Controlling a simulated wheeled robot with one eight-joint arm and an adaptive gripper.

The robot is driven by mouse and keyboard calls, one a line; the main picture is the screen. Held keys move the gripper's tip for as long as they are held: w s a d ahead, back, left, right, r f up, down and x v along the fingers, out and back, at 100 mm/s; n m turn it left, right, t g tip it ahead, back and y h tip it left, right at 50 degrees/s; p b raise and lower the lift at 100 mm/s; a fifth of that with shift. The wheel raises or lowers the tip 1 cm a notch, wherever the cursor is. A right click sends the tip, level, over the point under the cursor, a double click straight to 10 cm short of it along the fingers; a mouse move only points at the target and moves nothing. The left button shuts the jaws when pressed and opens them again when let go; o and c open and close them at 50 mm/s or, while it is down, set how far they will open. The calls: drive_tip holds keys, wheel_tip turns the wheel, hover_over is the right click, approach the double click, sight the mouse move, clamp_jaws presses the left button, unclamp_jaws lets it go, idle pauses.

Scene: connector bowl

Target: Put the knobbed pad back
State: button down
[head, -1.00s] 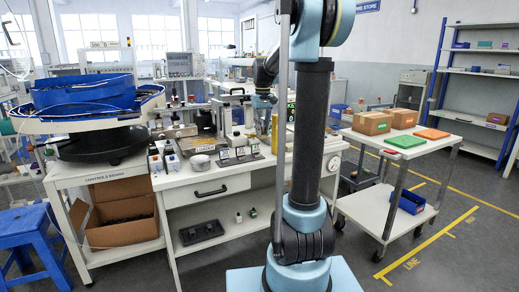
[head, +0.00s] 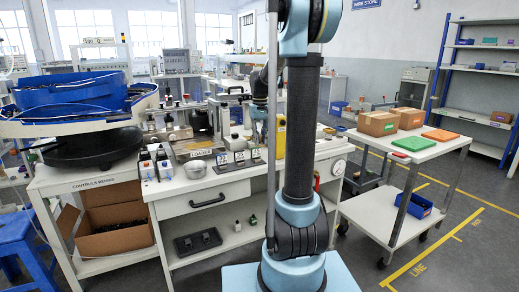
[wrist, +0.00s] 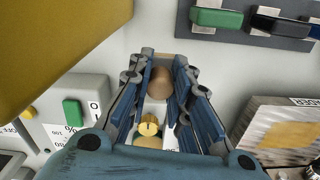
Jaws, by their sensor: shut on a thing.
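In the wrist view my gripper (wrist: 162,75) has its two blue-grey fingers closed in on a brown rounded knob (wrist: 160,84), which I take to be part of the knobbed pad. The pad's flat part is hard to make out behind the fingers. A brass slotted knob (wrist: 149,126) shows nearer the palm, above a tan piece; I cannot tell whether it belongs to the held thing. In the head view my arm's column hides most of the gripper and whatever it holds, over the workbench (head: 240,186).
A yellow block (wrist: 60,45) looms close at the wrist view's upper left. A grey switch box (wrist: 80,108) with a green button and a panel of coloured levers (wrist: 250,22) flank the gripper. The bench holds a bowl feeder (head: 80,115); a cart (head: 435,150) stands right.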

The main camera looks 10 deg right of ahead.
drive_tip(key=shift+s+f, duration=0.1)
drive_tip(key=shift+f, duration=2.05)
drive_tip(key=c, duration=1.5)
unclamp_jaws()
